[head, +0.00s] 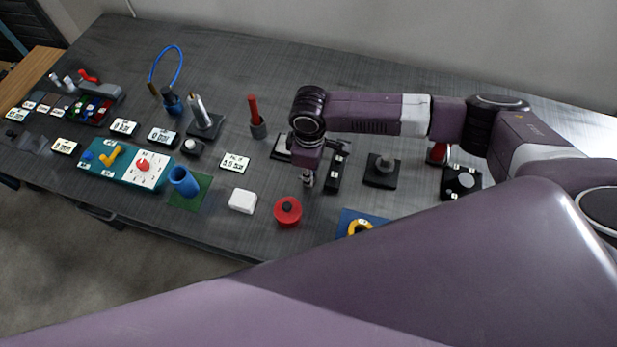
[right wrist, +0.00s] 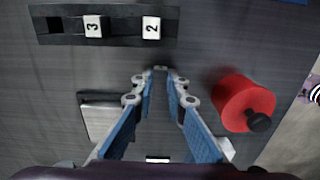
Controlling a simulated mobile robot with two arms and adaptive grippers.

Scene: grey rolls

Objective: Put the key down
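My right gripper (head: 307,180) points down over the table in the head view, between a black bar and a red round knob. In the right wrist view its two blue-padded fingers (right wrist: 160,82) run close together with a narrow gap. A small pale thing (right wrist: 160,68) shows at the fingertips. I cannot tell whether it is the key, or whether it is held or lies beyond the tips. No key can be made out clearly elsewhere. My left gripper is not in view.
The black bar (head: 338,170) carries tags 3 and 2 in the wrist view. The red knob (head: 288,210) and white block (head: 242,201) stand near the front edge. A black base with a post (head: 382,170) is to the right.

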